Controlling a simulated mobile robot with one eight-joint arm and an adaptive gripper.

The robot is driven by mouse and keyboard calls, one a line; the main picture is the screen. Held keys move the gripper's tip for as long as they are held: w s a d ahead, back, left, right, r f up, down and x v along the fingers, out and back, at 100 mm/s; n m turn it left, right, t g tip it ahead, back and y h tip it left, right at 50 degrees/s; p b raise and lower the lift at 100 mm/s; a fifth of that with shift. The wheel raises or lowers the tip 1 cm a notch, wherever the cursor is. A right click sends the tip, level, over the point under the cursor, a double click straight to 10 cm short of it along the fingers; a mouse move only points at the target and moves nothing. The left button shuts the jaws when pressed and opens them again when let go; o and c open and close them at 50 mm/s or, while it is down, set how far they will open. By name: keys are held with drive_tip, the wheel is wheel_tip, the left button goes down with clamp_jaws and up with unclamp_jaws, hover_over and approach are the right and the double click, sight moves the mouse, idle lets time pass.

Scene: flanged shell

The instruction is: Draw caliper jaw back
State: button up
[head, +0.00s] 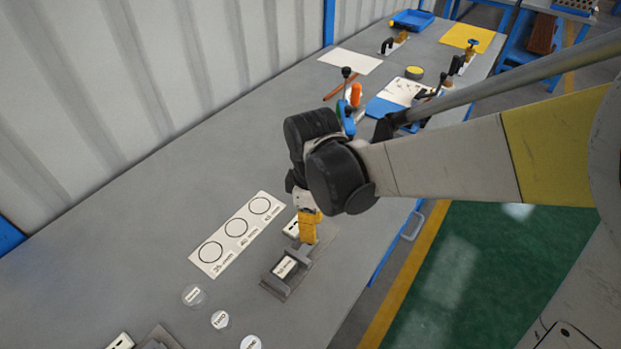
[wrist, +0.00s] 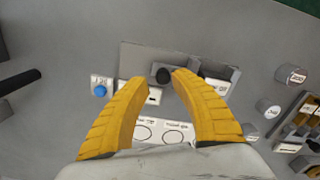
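The caliper (head: 272,285) is a grey fixture with upright jaw blocks and a white label, on the workbench below my gripper. In the wrist view its grey base plate (wrist: 140,56) and blocks lie just beyond my fingertips. My gripper (head: 308,236) has yellow fingers pointing down over the caliper's far end. In the wrist view the gripper (wrist: 161,79) is open, with a clear gap between the fingers. I cannot tell whether either finger touches the knob.
A white card with three circles (head: 237,233) lies left of the caliper. Several labelled round pieces (head: 221,319) stand near it. A small white unit with a blue button (wrist: 100,88) is beside the caliper. The bench's right edge is close; the bench left of the card is clear.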

wheel_tip(320, 180, up, 9)
drive_tip(key=shift+f, duration=0.15)
idle(0.4)
drive_tip(key=s+d+r+m+t, duration=0.1)
drive_tip(key=s+d+m+t, duration=0.1)
drive_tip(key=d+m, duration=0.5)
drive_tip(key=s+d+r+m+t, duration=0.1)
drive_tip(key=s+d+m+t, duration=0.2)
drive_tip(key=d, duration=0.7)
drive_tip(key=m+t, duration=0.2)
drive_tip(key=m, duration=0.2)
drive_tip(key=shift+s+r+m, duration=0.3)
drive_tip(key=shift+s+m, duration=0.05)
drive_tip(key=shift+m, duration=0.05)
